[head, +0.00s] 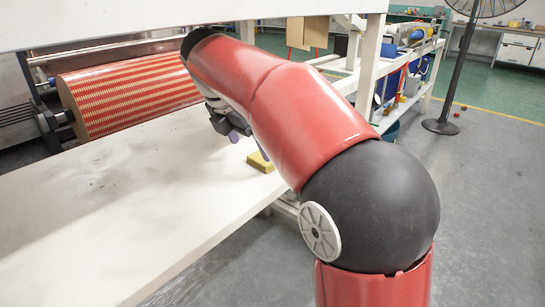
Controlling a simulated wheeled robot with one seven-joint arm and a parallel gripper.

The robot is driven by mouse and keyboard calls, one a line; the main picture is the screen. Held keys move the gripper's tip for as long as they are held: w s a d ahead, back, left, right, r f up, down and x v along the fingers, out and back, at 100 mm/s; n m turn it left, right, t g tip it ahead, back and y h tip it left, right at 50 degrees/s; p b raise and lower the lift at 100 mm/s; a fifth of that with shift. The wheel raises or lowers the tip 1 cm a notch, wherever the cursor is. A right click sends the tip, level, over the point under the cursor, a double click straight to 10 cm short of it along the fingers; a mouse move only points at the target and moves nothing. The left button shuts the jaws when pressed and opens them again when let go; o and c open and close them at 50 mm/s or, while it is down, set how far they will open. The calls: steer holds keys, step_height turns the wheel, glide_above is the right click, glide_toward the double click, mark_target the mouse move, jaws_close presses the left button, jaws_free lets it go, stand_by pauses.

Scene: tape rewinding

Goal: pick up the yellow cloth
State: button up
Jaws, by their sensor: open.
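The yellow cloth (260,162) lies on the white table (130,205) near its right edge, a small folded-looking block, partly hidden behind my red arm. My gripper (238,133) is just above and to the left of the cloth in the picture, with purple-grey fingertips pointing down toward the table. It is open, and the arm hides much of it. The fingertips look apart from the cloth, though their exact height and distance cannot be told.
A large red-and-tan striped roll (130,93) lies behind the table at the left. A white frame post (370,65) and shelves stand behind my arm. A black fan stand (455,80) is on the grey floor at right. The left and front of the table are clear.

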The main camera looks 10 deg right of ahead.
steer(key=w+d, duration=0.1)
steer(key=d, duration=0.1)
steer(key=w+d, duration=0.1)
steer(key=d, duration=0.1)
steer(key=shift+w+d, duration=0.1)
steer(key=shift+w, duration=0.2)
steer(key=shift+b+x, duration=0.65)
steer(key=shift+x, duration=1.9)
steer(key=c, duration=1.1)
steer(key=shift+o, duration=0.2)
steer(key=shift+r, duration=0.1)
steer(key=shift+r, duration=0.5)
steer(key=r, duration=0.1)
steer(key=r+p, duration=0.1)
steer(key=shift+w+d+r, duration=0.25)
steer(key=shift+d+r, duration=0.1)
steer(key=shift+d, duration=0.05)
steer(key=w+d+p, duration=0.1)
steer(key=w+d, duration=0.2)
steer(key=d, duration=0.1)
steer(key=w+d+p, duration=0.1)
steer(key=w+d, duration=0.2)
steer(key=d, duration=0.2)
steer(key=w+d+p, duration=0.2)
steer(key=w+d, duration=0.2)
steer(key=d, duration=0.1)
steer(key=shift+w+f, duration=0.1)
steer(key=shift+f, duration=0.05)
